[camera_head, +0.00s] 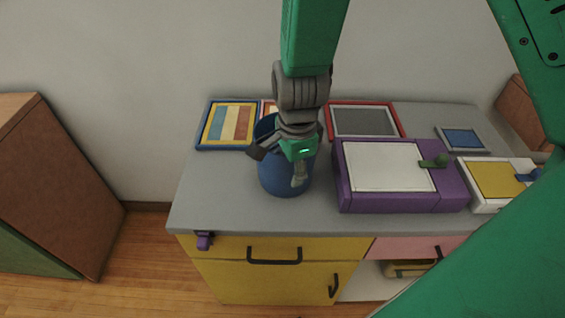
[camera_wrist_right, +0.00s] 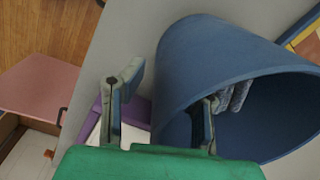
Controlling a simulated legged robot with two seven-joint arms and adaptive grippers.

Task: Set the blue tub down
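The blue tub (camera_head: 284,181) stands upright on the grey counter top (camera_head: 215,195), left of the purple box. My right gripper (camera_head: 285,165) is over the tub and hides much of its rim and opening. In the right wrist view the tub (camera_wrist_right: 185,65) fills the right side, its opening facing right. One finger of the right gripper (camera_wrist_right: 160,115) is outside the tub wall with a visible gap. The other finger is at the inner side of the rim. The gripper is open around the wall. My left gripper is not in view.
A purple box (camera_head: 355,199) with a white panel stands close right of the tub. Behind lie a blue-framed striped picture (camera_head: 205,128) and a red-framed grey board (camera_head: 362,121). A yellow-panelled white box (camera_head: 483,205) is farther right. The counter's front left is clear.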

